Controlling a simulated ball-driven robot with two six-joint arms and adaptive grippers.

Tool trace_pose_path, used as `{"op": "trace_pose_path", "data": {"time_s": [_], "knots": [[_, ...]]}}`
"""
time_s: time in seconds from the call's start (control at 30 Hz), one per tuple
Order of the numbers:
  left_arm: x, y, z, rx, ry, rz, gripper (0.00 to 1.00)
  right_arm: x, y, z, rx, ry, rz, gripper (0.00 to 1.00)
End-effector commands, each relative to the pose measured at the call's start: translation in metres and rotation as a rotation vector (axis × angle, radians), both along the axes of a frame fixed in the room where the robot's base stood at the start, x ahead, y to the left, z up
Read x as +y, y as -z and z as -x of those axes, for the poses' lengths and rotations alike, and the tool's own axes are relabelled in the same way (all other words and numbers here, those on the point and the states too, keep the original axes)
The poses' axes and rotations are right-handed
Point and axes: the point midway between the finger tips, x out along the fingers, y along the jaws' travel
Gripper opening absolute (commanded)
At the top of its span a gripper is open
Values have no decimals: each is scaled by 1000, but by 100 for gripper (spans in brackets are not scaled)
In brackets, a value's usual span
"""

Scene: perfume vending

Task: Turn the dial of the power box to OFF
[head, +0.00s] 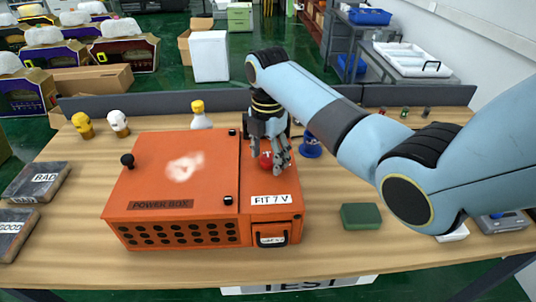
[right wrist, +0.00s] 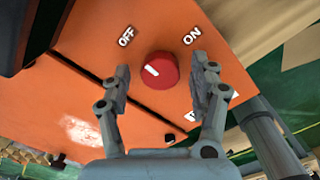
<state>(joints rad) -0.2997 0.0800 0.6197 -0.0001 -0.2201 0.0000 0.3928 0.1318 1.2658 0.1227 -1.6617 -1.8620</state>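The orange power box (head: 165,170) stands on the wooden table in the head view. Its red dial (right wrist: 159,71) sits on the top face, and a little of it (head: 266,159) shows behind my fingers in the head view. In the right wrist view the OFF label (right wrist: 126,36) is up and left of the dial, the ON label (right wrist: 192,35) up and right. The dial's short white mark is on its left side, slanting toward the upper left. My right gripper (right wrist: 165,80) is open, fingers on either side of the dial with visible gaps. My left gripper is not in view.
A black knob (head: 127,160) stands up from the box's left side. A blue object (head: 311,146) stands right of my right gripper. A green block (head: 361,216) lies right of the box.

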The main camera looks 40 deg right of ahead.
Motion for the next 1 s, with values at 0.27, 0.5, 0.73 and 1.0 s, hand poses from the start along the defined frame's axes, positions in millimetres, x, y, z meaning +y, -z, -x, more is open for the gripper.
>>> {"op": "trace_pose_path", "data": {"time_s": [0.27,0.5,0.73,1.0], "knots": [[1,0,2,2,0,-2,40,0,-2,0,0,1,1,62],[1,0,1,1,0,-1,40,0,-37,-1,-5,1,1,62],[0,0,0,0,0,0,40,0,-88,-1,-4,0,1,62],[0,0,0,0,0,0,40,0,-118,0,0,1,1,62]]}}
